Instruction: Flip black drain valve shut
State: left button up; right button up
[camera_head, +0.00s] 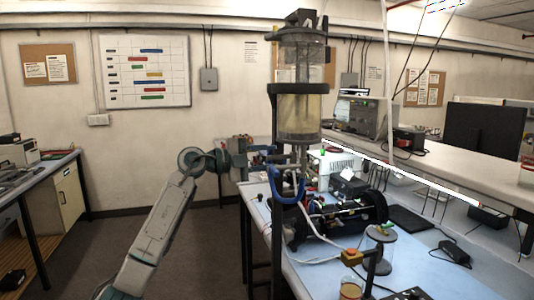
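The sealed cylinder (300,115) is a clear upright vessel with pale yellowish contents, held on a dark post in the middle of the head view. A narrow grey outlet stem (303,155) runs down from its underside. The black drain valve cannot be told apart from the dark parts around this stem. My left gripper (262,159) reaches in from the left at the height of the stem, close to the post. Its fingertips are small and partly hidden, so their opening and any contact are unclear. My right gripper is out of view.
A blue curved piece (288,186) hangs below the stem. A shelf (440,175) runs behind. The floor left of the bench is open.

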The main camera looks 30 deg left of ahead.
pick_arm(q)
jog(key=shift+d, duration=0.1)
jog(key=shift+c, duration=0.3)
jog(key=shift+w, duration=0.1)
grip_shut()
jog(key=shift+r+m+p, duration=0.3)
jog(key=shift+m+p, duration=0.05)
jog(key=shift+m, duration=0.95)
jog(key=shift+o, duration=0.3)
grip_release()
